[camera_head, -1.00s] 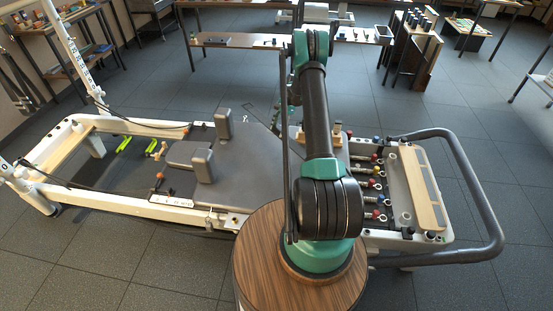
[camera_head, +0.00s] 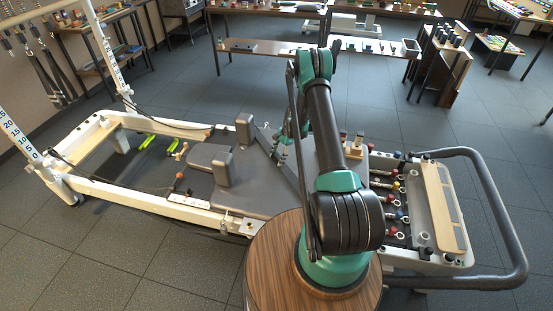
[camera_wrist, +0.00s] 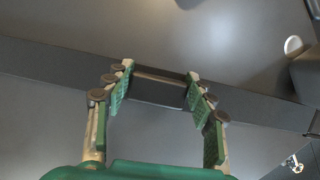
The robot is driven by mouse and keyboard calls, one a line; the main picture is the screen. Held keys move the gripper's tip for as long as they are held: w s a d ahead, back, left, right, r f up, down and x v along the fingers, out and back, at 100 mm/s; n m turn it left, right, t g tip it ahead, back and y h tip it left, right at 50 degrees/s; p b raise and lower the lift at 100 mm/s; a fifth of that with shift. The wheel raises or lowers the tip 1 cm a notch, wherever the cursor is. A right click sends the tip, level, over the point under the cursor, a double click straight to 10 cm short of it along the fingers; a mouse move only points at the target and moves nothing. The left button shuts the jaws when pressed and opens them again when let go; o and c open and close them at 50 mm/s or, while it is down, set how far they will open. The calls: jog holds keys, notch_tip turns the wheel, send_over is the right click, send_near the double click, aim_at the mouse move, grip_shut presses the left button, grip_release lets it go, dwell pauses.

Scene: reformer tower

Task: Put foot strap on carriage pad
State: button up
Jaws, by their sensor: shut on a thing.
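The carriage pad (camera_head: 255,198) is the flat grey surface in the middle of the reformer, with a grey headrest (camera_head: 203,155) and two upright shoulder blocks (camera_head: 221,168) at its left. My gripper (camera_wrist: 158,86) is shut on the strap, low over the pad. In the head view my gripper (camera_head: 282,145) is partly hidden by my arm. I cannot tell whether the whole strap touches the pad.
Springs with coloured knobs (camera_head: 395,198) and the footbar (camera_head: 495,200) are at the right end of the reformer. A small wooden block with pegs (camera_head: 355,148) stands near the pad's right edge. Benches and shelves (camera_head: 265,48) line the back. The floor in front is clear.

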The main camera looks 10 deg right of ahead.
jog(key=shift+s+a+f, duration=0.1)
jog(key=shift+a+f, duration=0.05)
jog(key=shift+a, duration=0.05)
jog(key=o, duration=1.5)
jog(key=shift+o, duration=0.2)
jog(key=v, duration=1.2)
jog(key=s+r+n+t+h, duration=0.1)
jog(key=s+r+n, duration=0.35)
jog(key=r, duration=0.75)
jog(key=s+a+r+n+t+h, duration=0.1)
jog(key=s+r+n+t, duration=0.1)
jog(key=s+r, duration=0.9)
jog(key=s+n+t+h, duration=0.2)
jog(key=s+n, duration=0.5)
jog(key=s, duration=1.7)
jog(key=shift+d+r+t, duration=0.2)
jog(key=shift+d+t, duration=0.1)
jog(key=shift+t, duration=0.2)
